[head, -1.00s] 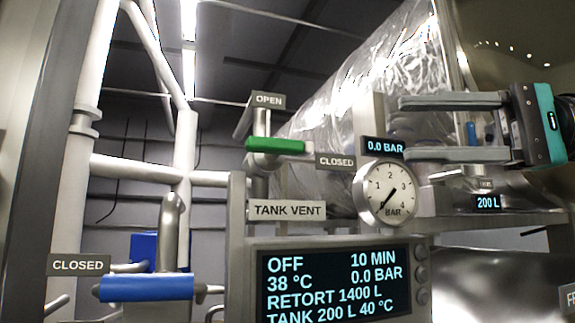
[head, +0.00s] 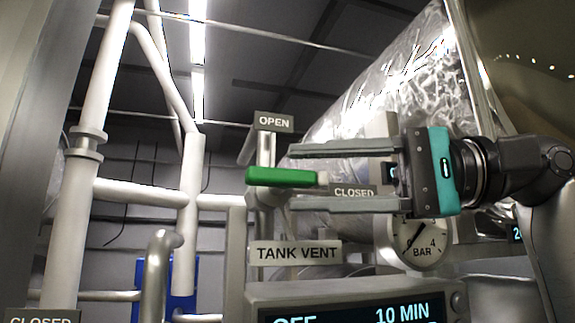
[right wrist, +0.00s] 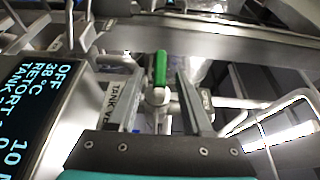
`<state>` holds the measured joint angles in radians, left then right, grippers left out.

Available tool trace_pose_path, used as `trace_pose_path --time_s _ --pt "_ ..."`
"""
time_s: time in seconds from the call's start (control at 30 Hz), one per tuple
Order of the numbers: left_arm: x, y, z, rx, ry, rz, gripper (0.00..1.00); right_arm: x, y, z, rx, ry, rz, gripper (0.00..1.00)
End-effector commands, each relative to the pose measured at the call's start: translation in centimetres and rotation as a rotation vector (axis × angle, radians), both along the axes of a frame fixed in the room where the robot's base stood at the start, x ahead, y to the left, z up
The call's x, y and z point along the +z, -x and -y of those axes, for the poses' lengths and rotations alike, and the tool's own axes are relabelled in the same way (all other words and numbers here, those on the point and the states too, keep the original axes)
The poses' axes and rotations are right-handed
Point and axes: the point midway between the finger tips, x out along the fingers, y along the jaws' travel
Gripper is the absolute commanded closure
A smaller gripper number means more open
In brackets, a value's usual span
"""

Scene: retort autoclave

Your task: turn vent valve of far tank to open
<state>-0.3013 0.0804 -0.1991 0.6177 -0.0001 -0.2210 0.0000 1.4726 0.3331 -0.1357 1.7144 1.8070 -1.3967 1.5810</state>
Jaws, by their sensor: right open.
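The tank vent valve's green handle (head: 270,176) lies level in the head view, with its right end by the CLOSED label (head: 353,193). The OPEN label (head: 274,122) is above the handle, on the valve post. The TANK VENT sign (head: 295,253) is below it. My right gripper (head: 293,177) comes in from the right, open, with one finger above the handle's line and one below. In the right wrist view the green handle (right wrist: 161,66) shows ahead, between the lines of the open fingers. I see no contact. My left gripper is not in view.
A round gauge (head: 422,243) and a retort display panel (head: 375,316) stand below my right gripper. A foil-wrapped tank (head: 375,85) is behind it. White pipes (head: 187,215) stand at the left. Another CLOSED label (head: 43,316) is at the bottom left.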

Motion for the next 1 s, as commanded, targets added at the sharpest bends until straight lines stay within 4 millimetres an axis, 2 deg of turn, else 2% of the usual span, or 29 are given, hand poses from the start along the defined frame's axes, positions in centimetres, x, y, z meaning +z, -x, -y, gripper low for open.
trace_pose_path --time_s 0.03,0.2,0.57,1.0 --pt "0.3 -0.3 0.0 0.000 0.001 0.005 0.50 0.1 0.0 -0.9 0.004 0.002 0.001 0.50" --pt "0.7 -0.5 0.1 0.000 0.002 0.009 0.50 0.0 -0.2 -2.6 0.001 0.001 0.000 0.50" --pt "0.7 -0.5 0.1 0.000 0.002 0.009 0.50 -0.1 -0.2 -3.2 0.000 0.001 0.000 0.50" --pt "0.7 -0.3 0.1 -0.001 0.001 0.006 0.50 0.0 -0.3 -3.1 0.000 0.001 0.000 0.97"
